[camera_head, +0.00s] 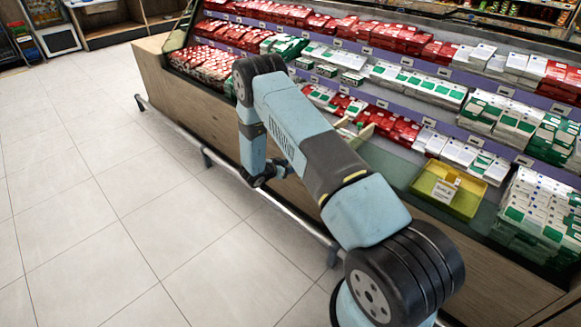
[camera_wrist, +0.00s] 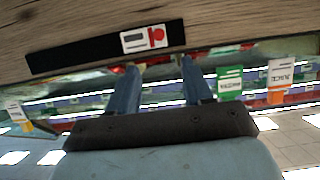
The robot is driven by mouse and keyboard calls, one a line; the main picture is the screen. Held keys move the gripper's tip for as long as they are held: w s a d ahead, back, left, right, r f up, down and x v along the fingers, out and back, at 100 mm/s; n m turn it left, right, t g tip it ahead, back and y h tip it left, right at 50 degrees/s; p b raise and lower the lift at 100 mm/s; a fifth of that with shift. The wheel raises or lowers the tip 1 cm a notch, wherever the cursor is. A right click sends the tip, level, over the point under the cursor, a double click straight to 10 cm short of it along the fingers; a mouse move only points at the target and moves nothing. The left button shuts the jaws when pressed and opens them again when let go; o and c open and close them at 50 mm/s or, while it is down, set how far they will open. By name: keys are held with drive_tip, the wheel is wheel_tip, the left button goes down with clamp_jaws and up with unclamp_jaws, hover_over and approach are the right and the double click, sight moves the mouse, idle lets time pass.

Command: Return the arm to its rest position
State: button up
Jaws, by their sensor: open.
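My arm (camera_head: 305,145) rises from the lower right of the head view and bends down in front of the display case. Its lower end, near the case's wooden front and metal rail, is partly hidden behind my upper arm. I cannot make out the fingers in the head view. In the wrist view my gripper (camera_wrist: 159,64) shows two blue-grey fingers set well apart, with nothing visible held between them.
The refrigerated case (camera_head: 155,75) holds rows of red, white and green packs. A yellow-green box (camera_head: 449,188) stands on its near ledge. A metal rail (camera_head: 190,140) runs along its front. Open tiled floor (camera_head: 100,220) lies left. The wrist view shows a wooden panel (camera_wrist: 230,18) close by.

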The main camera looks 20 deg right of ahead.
drive_tip(key=w+a+r+n+t+y, duration=0.1)
drive_tip(key=w+a+r+y, duration=0.15)
drive_tip(key=r, duration=0.95)
drive_tip(key=w+a+r+n+t+y, duration=0.15)
drive_tip(key=w+r+y, duration=0.25)
drive_tip(key=r, duration=0.7)
drive_tip(key=s+a+r+n+y, duration=0.25)
drive_tip(key=s+r, duration=0.25)
drive_tip(key=r, duration=0.5)
drive_tip(key=s+a+r+n+y, duration=0.1)
drive_tip(key=s+r+y, duration=0.25)
drive_tip(key=r, duration=0.75)
drive_tip(key=s+r+n+y, duration=0.1)
drive_tip(key=s+r+n, duration=0.1)
drive_tip(key=s+r, duration=0.6)
drive_tip(key=s+r+n, duration=0.2)
drive_tip(key=s+r, duration=0.1)
drive_tip(key=s, duration=0.9)
drive_tip(key=s+d+n+g+h, duration=0.1)
drive_tip(key=s+d+g, duration=0.1)
drive_tip(key=s, duration=1)
drive_tip(key=s+d+g+h, duration=0.1)
drive_tip(key=s+d, duration=0.3)
drive_tip(key=s, duration=0.9)
drive_tip(key=shift+s+d+n+g, duration=0.3)
drive_tip(key=shift+d+n+g, duration=0.1)
drive_tip(key=shift+g, duration=0.05)
